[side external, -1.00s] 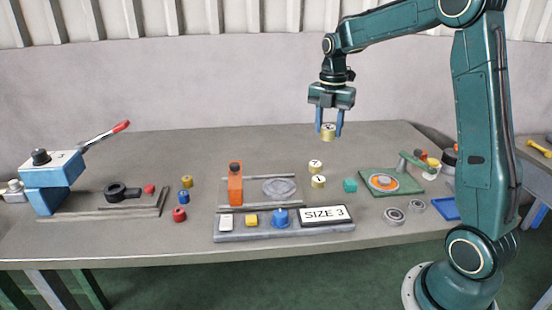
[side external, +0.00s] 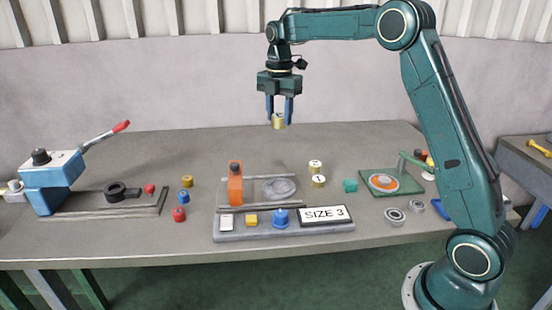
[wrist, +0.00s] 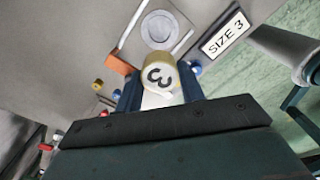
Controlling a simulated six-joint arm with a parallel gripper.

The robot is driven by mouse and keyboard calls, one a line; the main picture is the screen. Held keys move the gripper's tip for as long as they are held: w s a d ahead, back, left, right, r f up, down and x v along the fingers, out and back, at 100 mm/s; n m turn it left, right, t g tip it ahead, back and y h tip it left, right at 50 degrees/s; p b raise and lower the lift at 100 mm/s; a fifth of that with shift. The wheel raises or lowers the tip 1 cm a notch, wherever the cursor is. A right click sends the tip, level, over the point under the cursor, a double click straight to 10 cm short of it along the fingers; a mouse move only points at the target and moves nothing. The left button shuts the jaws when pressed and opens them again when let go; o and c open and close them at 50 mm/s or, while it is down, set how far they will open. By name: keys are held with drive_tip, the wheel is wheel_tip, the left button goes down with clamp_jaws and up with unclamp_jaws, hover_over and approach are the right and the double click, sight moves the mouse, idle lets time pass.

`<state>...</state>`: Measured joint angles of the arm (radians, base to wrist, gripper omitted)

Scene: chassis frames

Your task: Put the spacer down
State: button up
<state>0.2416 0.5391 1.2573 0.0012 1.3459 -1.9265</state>
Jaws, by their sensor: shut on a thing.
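My gripper (side external: 279,112) is shut on a brass-coloured spacer (side external: 279,121) and holds it in the air above the back of the bench. In the wrist view the held spacer (wrist: 158,78) shows a white top marked 3, between the two blue fingers. A round grey plate (side external: 279,188) lies on the bench below it and a little towards the front; it also shows in the wrist view (wrist: 159,27). A sign (side external: 325,215) reads SIZE 3. Two more brass spacers stand on the bench, the back one (side external: 315,167) and the front one (side external: 318,181), right of the plate.
An orange block (side external: 235,187) stands left of the plate. A grey rail (side external: 240,236) with coloured buttons lies in front. A blue lever press (side external: 52,182) is at the left. A green fixture (side external: 405,187) and metal rings (side external: 395,215) are at the right.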

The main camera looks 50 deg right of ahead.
drive_tip(key=shift+f, duration=0.1)
wheel_tip(320, 180, down, 16)
drive_tip(key=shift+r, duration=0.2)
idle(0.3)
drive_tip(key=shift+f, duration=0.1)
drive_tip(key=shift+f, duration=2)
drive_tip(key=shift+f, duration=0.1)
drive_tip(key=o, duration=1.2)
drive_tip(key=shift+f, duration=0.1)
